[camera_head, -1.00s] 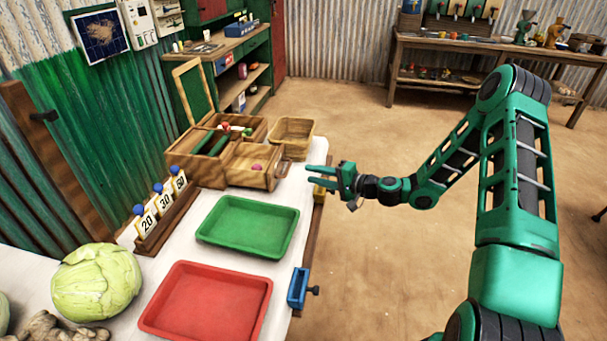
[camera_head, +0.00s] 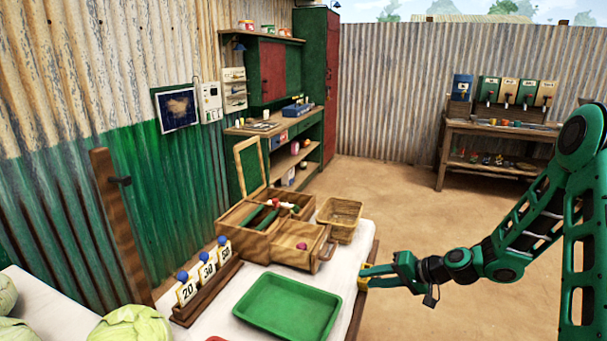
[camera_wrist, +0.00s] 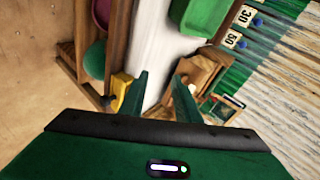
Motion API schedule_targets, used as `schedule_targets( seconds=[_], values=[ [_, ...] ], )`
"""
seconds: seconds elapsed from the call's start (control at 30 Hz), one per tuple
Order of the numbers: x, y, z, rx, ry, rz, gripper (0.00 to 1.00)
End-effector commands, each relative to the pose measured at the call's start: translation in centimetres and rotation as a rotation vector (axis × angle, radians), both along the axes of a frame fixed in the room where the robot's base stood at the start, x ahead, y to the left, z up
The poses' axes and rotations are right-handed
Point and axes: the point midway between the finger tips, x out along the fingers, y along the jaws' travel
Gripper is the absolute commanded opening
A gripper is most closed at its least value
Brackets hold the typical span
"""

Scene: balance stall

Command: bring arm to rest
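My arm is green and black and comes in from the right in the head view. My gripper (camera_head: 366,276) is out over the right edge of the white-topped table (camera_head: 232,283), in front of the wooden box. In the wrist view its two green fingers (camera_wrist: 170,98) stand apart with nothing between them. A small yellow piece (camera_wrist: 121,88) shows beside one finger, at the table's edge. I cannot tell if the finger touches it.
A green tray (camera_head: 288,308), a wooden box with an open drawer (camera_head: 296,256), a wicker basket (camera_head: 340,222) and a stand of number cards (camera_head: 207,293) are on the table. Cabbages (camera_head: 140,325) are at the front left. The floor (camera_head: 400,205) behind my arm is clear.

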Motion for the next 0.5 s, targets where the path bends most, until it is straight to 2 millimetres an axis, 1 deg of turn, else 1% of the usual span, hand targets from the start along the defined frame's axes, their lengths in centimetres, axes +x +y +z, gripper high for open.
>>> schedule_targets(
  seconds=[0.03, 0.1, 0.27, 0.47, 0.5],
  values=[
    [-1.0, -0.6, 0.5, -0.060, 0.011, 0.024, 0.29],
    [-2.5, -1.7, 0.8, -0.140, 0.038, 0.054, 0.29],
    [-6.1, -4.8, 2.0, -0.312, 0.108, 0.095, 0.29],
    [-11.0, -9.1, 4.6, -0.498, 0.205, 0.102, 0.29],
    [-12.1, -10.0, 5.2, -0.530, 0.226, 0.098, 0.29]
  ],
)
